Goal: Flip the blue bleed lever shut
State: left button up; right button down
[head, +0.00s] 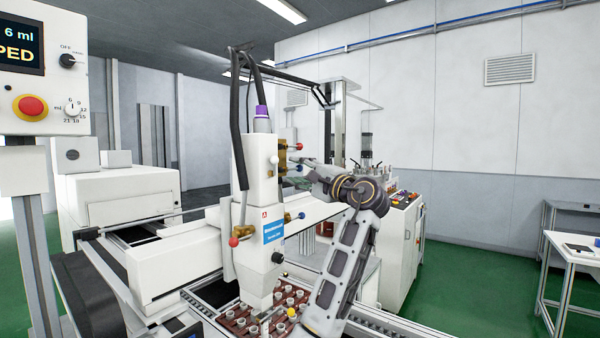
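The white dispensing head (261,180) stands upright in the middle of the head view. Several ball-ended levers are on it. A blue-tipped lever (299,168) shows at the upper brass valve (283,158), below a red-tipped lever (299,147). A second blue-tipped lever (301,215) sticks out to the right lower down. I cannot tell which is the bleed lever. Contact and finger opening are too small to tell.
A tray of small potted parts (268,318) lies under the nozzle on the conveyor. Another red-tipped lever (233,241) is on the head's left. A control panel (38,70) with a red button stands at the left, and a white cabinet (400,250) stands behind my arm.

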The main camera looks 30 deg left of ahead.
pick_arm(q)
jog(key=v, duration=1.2)
dwell(0.4)
dwell(0.4)
